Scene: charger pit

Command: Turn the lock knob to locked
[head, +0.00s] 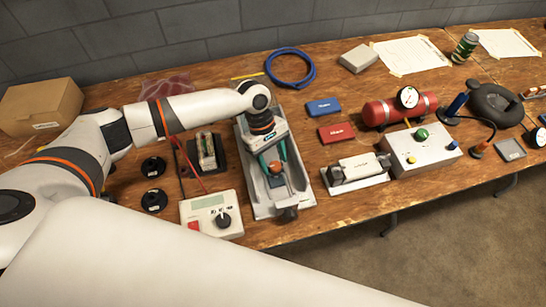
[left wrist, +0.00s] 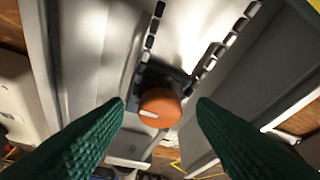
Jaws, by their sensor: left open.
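The lock knob (head: 275,167) is a round orange-red knob on the grey charger tray (head: 297,199). In the left wrist view the knob (left wrist: 162,106) bears a white mark on its face pointing to the left of the picture. My left gripper (head: 273,166) reaches down over the tray. Its green fingers are open, one on each side of the knob. In the left wrist view the fingertips (left wrist: 160,103) stand apart from the knob, with a gap on both sides. My right gripper is not in view.
A white meter box (head: 211,215) with a dial stands left of the tray. A white device (head: 358,170) and a grey control box (head: 418,152) stand to the right. Blue (head: 323,106) and red (head: 337,132) boxes lie behind them. The tray walls rise around the gripper.

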